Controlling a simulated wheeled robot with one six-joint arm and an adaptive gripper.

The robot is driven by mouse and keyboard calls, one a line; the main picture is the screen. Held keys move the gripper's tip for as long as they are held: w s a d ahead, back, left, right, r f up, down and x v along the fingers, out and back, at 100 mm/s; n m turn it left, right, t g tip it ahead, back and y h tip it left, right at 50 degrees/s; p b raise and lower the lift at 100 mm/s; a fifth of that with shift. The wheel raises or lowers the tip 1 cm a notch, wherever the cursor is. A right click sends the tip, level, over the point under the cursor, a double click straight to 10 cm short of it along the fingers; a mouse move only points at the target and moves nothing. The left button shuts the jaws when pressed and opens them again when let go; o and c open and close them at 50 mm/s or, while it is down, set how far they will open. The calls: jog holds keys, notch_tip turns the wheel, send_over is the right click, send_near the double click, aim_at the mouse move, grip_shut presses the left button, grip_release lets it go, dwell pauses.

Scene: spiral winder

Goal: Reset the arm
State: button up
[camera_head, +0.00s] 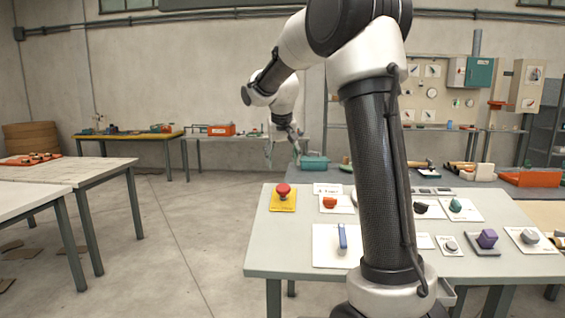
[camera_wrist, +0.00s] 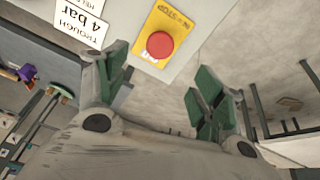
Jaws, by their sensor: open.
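My gripper (camera_head: 283,148) hangs at the end of the raised, bent arm, above and beyond the back left corner of the near table (camera_head: 290,259). In the wrist view its two green-padded fingers (camera_wrist: 162,98) are spread wide apart with nothing between them. A red mushroom button on a yellow plate (camera_head: 283,198) sits on the table's back left corner. It also shows in the wrist view (camera_wrist: 160,45), above the gap between the fingers. My arm hides part of the table's middle.
The near table holds a blue lever (camera_head: 342,238), an orange knob (camera_head: 329,202), a teal knob (camera_head: 456,205) and a purple knob (camera_head: 487,238) on plates. A teal box (camera_head: 314,162) stands behind. Other tables (camera_head: 100,172) are at the left. Open floor (camera_head: 190,240) lies between.

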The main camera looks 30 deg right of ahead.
dwell(0.3)
jog(key=s+a+f+n, duration=0.1)
jog(key=s+a, duration=0.1)
jog(key=s, duration=1)
jog(key=s+a+f+n+y, duration=0.1)
jog(key=s+a, duration=0.1)
jog(key=s, duration=1)
jog(key=s+a+f+n+y, duration=0.1)
jog(key=s+a+f, duration=0.1)
jog(key=s, duration=0.9)
jog(key=shift+s+a+n, duration=0.4)
jog(key=shift+a, duration=0.2)
